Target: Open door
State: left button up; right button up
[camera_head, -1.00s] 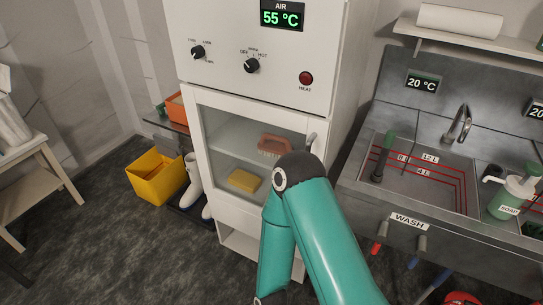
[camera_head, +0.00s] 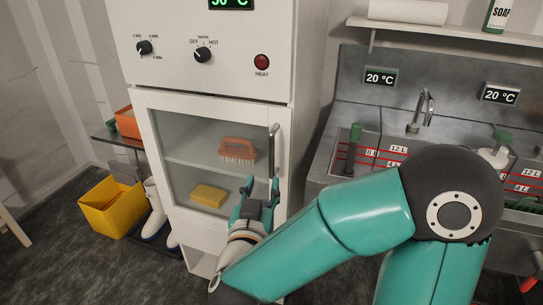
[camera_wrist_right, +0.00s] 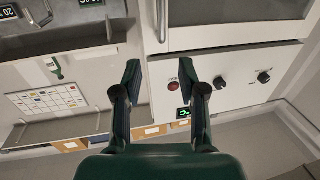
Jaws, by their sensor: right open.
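The white cabinet door (camera_head: 283,170) has a glass pane and looks shut. Its vertical metal handle (camera_head: 273,150) is on the right edge and also shows at the top of the right wrist view (camera_wrist_right: 161,18). My right gripper (camera_head: 261,187) is open, in front of the door near the handle's lower end. In the right wrist view, its fingers (camera_wrist_right: 162,78) are apart with nothing between them, and the handle lies beyond their tips. I cannot tell whether a finger touches the handle. My left gripper is not in view.
Behind the glass are a brush (camera_head: 237,149) and a yellow sponge (camera_head: 208,195). Above the door is a knob panel with a red heat button (camera_head: 262,62). A steel sink (camera_head: 340,125) stands to the right. A yellow bin (camera_head: 112,205) and white boots (camera_head: 153,208) stand left.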

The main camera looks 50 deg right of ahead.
aim_at(271, 147)
jog(key=p+x, duration=0.3)
jog(key=x, duration=1.3)
jog(key=shift+w+d+p, duration=0.2)
jog(key=shift+w+p, duration=0.1)
jog(key=shift+w, duration=0.05)
grip_shut()
